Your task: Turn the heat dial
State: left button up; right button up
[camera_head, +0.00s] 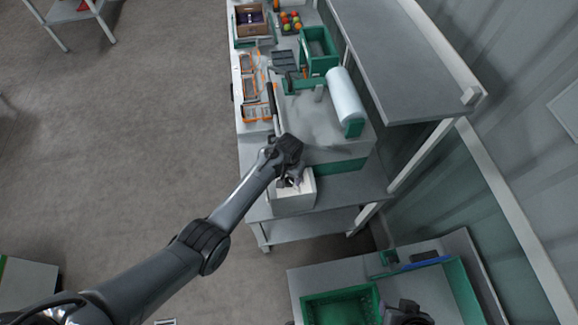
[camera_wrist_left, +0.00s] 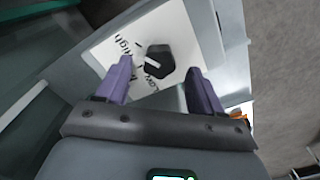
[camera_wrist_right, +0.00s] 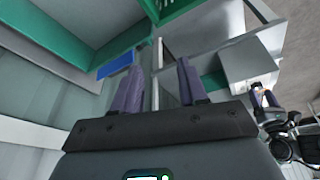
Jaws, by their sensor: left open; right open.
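The heat dial (camera_wrist_left: 158,62) is a black knob with a white pointer line on a white label plate (camera_wrist_left: 178,27) with the words High and Low, seen in the left wrist view. My left gripper (camera_wrist_left: 162,80) is open, its two purple fingers on either side of the dial; I cannot tell whether they touch it. In the head view my left gripper (camera_head: 291,181) is at the white box at the near end of the wrapping machine, and the dial is hidden or too small there. My right gripper (camera_wrist_right: 158,80) is open and empty, away from the dial.
The wrapping machine (camera_head: 310,125) carries a white film roll (camera_head: 345,97). Orange-edged trays (camera_head: 257,109) lie on its left. A green crate (camera_head: 318,48) stands behind. A grey shelf (camera_head: 400,50) overhangs at right. Another green crate (camera_head: 342,305) is on the near table.

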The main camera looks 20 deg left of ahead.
aim_at(289, 180)
pick_arm(q)
notch_tip(289, 180, up, 8)
jog(key=shift+r, duration=0.2)
dwell(0.5)
jog(key=shift+g, duration=0.7)
jog(key=s+f, duration=0.3)
jog(key=f, duration=0.1)
jog(key=s+f, duration=0.2)
jog(key=shift+s+a+f, duration=0.1)
jog(key=shift+s+a, duration=0.2)
jog(key=shift+a, duration=0.05)
jog(key=s+a+f, duration=0.2)
jog(key=s+f, duration=0.1)
jog(key=s, duration=0.6)
jog(key=s+a+f+g, duration=0.1)
jog(key=s+f, duration=0.1)
jog(key=s, duration=0.6)
jog(key=s+a+f, duration=0.2)
jog(key=s+f, duration=0.1)
jog(key=s, duration=0.6)
notch_tip(289, 180, up, 20)
jog(key=t, duration=0.6)
jog(key=shift+w+d+m, duration=0.3)
jog(key=shift+w+d, duration=0.15)
